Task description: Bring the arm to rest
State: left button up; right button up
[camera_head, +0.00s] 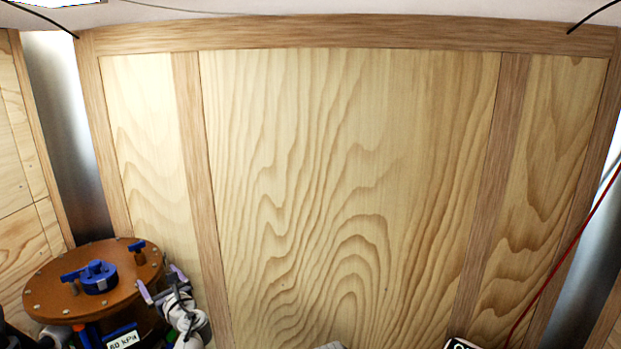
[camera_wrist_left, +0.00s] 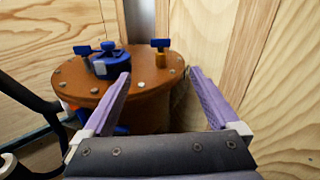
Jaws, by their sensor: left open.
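My left gripper (camera_head: 161,285) is at the lower left of the head view, at the right side of a round brown filter housing. In the left wrist view its two purple fingers (camera_wrist_left: 160,72) are wide apart with nothing between them. The filter housing (camera_head: 50,293) has a flat lid with bolts around its rim, a blue knob (camera_head: 97,277) on top and blue T-handles (camera_head: 137,246). The lid also shows beyond the fingers in the left wrist view (camera_wrist_left: 140,97). I cannot tell whether the left finger touches the housing. My right gripper is not in view.
A wooden panel wall (camera_head: 340,180) fills most of the head view. A label reading 60 kPa (camera_head: 123,340) is below the lid. A red cable (camera_head: 566,255) runs down at the right. A dark pipe (camera_wrist_left: 30,105) passes left of the housing in the left wrist view.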

pick_arm(q)
jog(key=s+d+f+n+g+h, duration=0.4)
jog(key=s+d+f+n+g, duration=0.15)
jog(key=d+f+n, duration=0.4)
jog(key=s+d+f+n+g+h, duration=0.35)
jog(key=s+d+f+n, duration=0.35)
jog(key=d+f+n, duration=0.3)
jog(key=s+d+f+n+g+h, duration=0.2)
jog(key=s+d+n+g+h, duration=0.1)
jog(key=s+d, duration=0.7)
jog(key=d+g, duration=0.1)
jog(key=d, duration=0.1)
jog(key=shift+s+d+f, duration=0.2)
jog(key=shift+d, duration=0.2)
jog(key=shift+h, duration=0.25)
